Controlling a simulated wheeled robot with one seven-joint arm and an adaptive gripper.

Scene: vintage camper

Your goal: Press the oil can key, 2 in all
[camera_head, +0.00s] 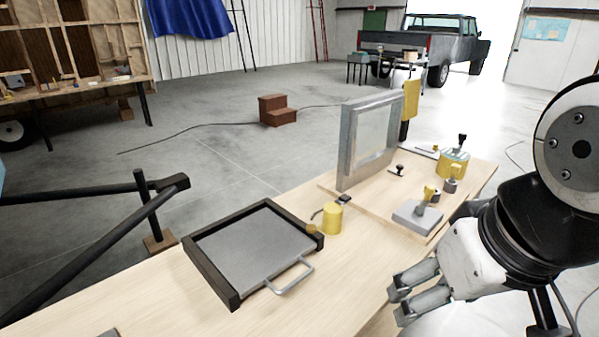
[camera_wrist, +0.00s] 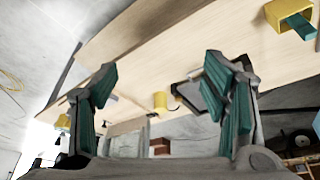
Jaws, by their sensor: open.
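A small yellow can (camera_head: 332,219) stands upright on the wooden workbench, with a dark-tipped lever (camera_head: 344,199) at its top; I take it for the oil can. In the wrist view the yellow can (camera_wrist: 160,102) shows small and some way off between my fingers. A larger yellow container (camera_head: 453,165) with a black knob stands farther back; I cannot tell whether it is an oil can too. My gripper (camera_head: 400,304) is open and empty over the bench's right edge, apart from the can. Its green-padded fingers also show in the wrist view (camera_wrist: 158,82).
A dark-framed grey tray (camera_head: 245,252) with a handle lies left of the can. A grey framed panel (camera_head: 368,140) stands upright behind. A grey block (camera_head: 418,216) with a yellow-topped part lies right of the can.

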